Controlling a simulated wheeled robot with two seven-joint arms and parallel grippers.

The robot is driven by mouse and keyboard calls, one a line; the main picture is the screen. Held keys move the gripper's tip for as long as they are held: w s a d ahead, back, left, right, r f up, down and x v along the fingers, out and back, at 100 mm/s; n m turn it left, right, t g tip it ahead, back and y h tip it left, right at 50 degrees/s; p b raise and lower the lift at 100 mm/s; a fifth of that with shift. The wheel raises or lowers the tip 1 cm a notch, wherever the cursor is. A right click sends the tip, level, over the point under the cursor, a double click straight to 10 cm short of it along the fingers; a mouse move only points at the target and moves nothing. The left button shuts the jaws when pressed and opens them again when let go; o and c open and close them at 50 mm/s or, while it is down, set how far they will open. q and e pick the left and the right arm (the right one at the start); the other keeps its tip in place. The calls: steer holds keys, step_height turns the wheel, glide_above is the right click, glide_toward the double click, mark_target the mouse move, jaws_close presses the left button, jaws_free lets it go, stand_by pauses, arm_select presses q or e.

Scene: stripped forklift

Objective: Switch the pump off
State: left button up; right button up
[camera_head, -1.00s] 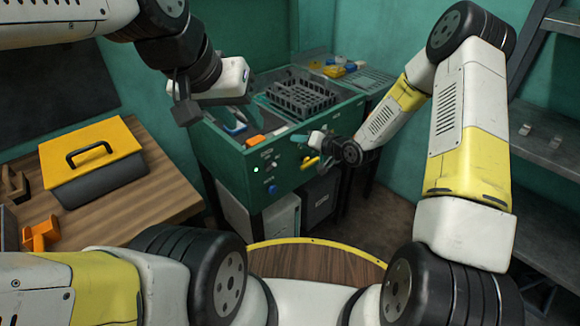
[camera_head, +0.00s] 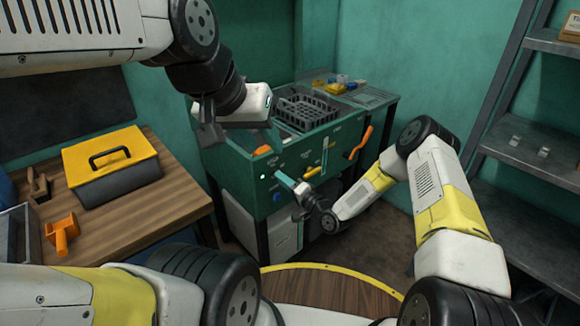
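The green cabinet (camera_head: 233,178) carries a front panel with a small lit lamp (camera_head: 263,177), a blue knob (camera_head: 276,196), a yellow handle (camera_head: 313,172), a blue upright strip (camera_head: 325,156) and an orange lever (camera_head: 360,143). The labels are too small to read, so I cannot tell which control is the pump's. My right gripper (camera_head: 287,182) is in front of the panel, just right of the lamp; contact is unclear. My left gripper (camera_head: 240,138) is above the cabinet's left top edge, with its fingers partly hidden. I see nothing held in either gripper, but finger gaps are unclear.
A black crate (camera_head: 305,104) sits on the cabinet top. A yellow-lidded toolbox (camera_head: 112,165) and an orange tool (camera_head: 62,232) are on the wooden bench (camera_head: 140,215) at left. Metal shelves (camera_head: 530,150) stand at right. Open floor shows between cabinet and shelves.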

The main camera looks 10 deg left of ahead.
steer(key=shift+w+a, duration=0.45)
steer(key=shift+a, duration=0.1)
jaws_close()
steer(key=shift+n, duration=0.3)
steer(key=n, duration=1.3)
steer(key=shift+d+n, duration=0.1)
steer(key=shift+n, duration=0.2)
